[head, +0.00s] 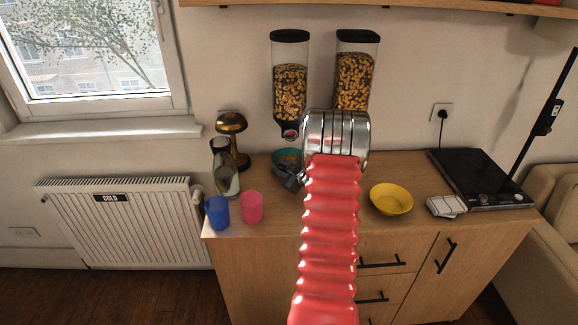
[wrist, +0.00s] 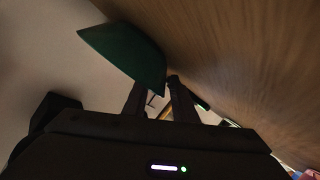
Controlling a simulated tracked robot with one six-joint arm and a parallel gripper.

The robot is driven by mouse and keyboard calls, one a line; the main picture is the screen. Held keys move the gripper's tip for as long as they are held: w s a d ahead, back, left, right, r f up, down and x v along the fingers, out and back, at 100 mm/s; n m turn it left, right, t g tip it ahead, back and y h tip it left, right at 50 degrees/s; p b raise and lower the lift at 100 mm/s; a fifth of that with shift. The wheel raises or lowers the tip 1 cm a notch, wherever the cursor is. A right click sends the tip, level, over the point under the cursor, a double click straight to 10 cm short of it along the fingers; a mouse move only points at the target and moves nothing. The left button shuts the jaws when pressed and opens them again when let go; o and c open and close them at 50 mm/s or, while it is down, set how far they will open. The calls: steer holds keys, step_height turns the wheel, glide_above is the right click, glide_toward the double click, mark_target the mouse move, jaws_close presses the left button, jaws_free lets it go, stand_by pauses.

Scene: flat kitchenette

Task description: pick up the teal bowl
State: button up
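The teal bowl (head: 284,155) sits on the wooden counter below the left cereal dispenser, partly hidden behind my gripper and arm in the head view. In the wrist view the bowl (wrist: 125,52) appears dark green and tilted with the picture, its base side toward the counter. My gripper (head: 289,178) is low over the counter, on the near side of the bowl. In the wrist view its fingers (wrist: 160,92) are apart, with the near end of the bowl's rim at the fingertips. I cannot tell whether they touch it.
A blue cup (head: 217,212), a pink cup (head: 252,207), a glass carafe (head: 225,172) and a gold lamp (head: 233,130) stand to the left. A yellow bowl (head: 391,199), a white box (head: 446,206) and a black hob (head: 480,178) are to the right. Dispensers (head: 290,90) hang above.

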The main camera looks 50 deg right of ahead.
steer(key=shift+f, duration=0.1)
jaws_close()
stand_by(0.4)
steer(key=shift+s+a+r, duration=0.15)
steer(key=shift+a+r, duration=0.05)
steer(key=shift+r, duration=0.35)
step_height(320, 180, up, 6)
steer(key=shift+r, duration=0.15)
steer(key=s+a, duration=1.3)
steer(key=a, duration=0.1)
steer(key=shift+a, duration=0.3)
